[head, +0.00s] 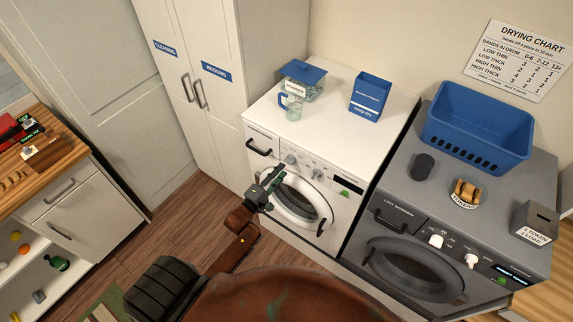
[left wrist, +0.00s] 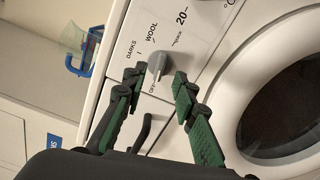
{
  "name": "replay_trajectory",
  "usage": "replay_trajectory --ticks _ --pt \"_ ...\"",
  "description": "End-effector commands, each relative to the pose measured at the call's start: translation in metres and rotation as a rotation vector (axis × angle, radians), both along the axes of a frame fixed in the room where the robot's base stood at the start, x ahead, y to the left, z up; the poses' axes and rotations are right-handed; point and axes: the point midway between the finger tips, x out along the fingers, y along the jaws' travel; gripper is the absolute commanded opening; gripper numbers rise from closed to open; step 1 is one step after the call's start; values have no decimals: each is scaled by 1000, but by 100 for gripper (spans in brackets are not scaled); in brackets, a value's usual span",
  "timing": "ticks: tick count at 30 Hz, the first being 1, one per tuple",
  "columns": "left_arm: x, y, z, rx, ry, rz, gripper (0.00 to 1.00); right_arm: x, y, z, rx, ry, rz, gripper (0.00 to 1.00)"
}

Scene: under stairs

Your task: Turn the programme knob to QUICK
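The white washing machine (head: 300,190) has a grey programme knob (head: 290,158) on its front panel. The left wrist view shows the knob (left wrist: 157,63) close up, with printed words around it, including DARKS, WOOL and QUICK. I cannot tell for certain which word the knob points to. My left gripper (head: 273,180) is in front of the panel. In the left wrist view my left gripper (left wrist: 157,78) is open, with one finger on each side of the knob's lower end. Contact with the knob cannot be made out. My right gripper is not in view.
A glass jug (head: 293,107), a blue-lidded container (head: 303,80) and a blue box (head: 370,97) stand on the washer. A grey machine (head: 400,200) at right carries a blue basket (head: 478,125). The washer's round door (head: 300,200) is beside my left gripper.

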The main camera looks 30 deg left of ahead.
Motion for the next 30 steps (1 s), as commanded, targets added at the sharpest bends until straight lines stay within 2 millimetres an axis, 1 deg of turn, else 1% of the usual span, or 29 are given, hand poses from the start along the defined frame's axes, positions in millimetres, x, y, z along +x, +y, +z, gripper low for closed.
replay_trajectory --ticks 1,3,6,9,13,20,30 --pt "10 -1 2 -1 -1 0 26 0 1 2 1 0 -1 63" --pt "21 -2 2 -1 -1 0 26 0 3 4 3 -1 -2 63" --pt "33 -3 1 1 0 0 26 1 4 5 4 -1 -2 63" --pt "42 -3 0 1 0 1 26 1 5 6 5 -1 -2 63" --pt "47 -3 -1 1 1 1 26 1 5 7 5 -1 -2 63" --pt "47 -3 -1 1 2 1 26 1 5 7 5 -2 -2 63" --pt "47 -3 -1 1 2 1 3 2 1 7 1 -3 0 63"
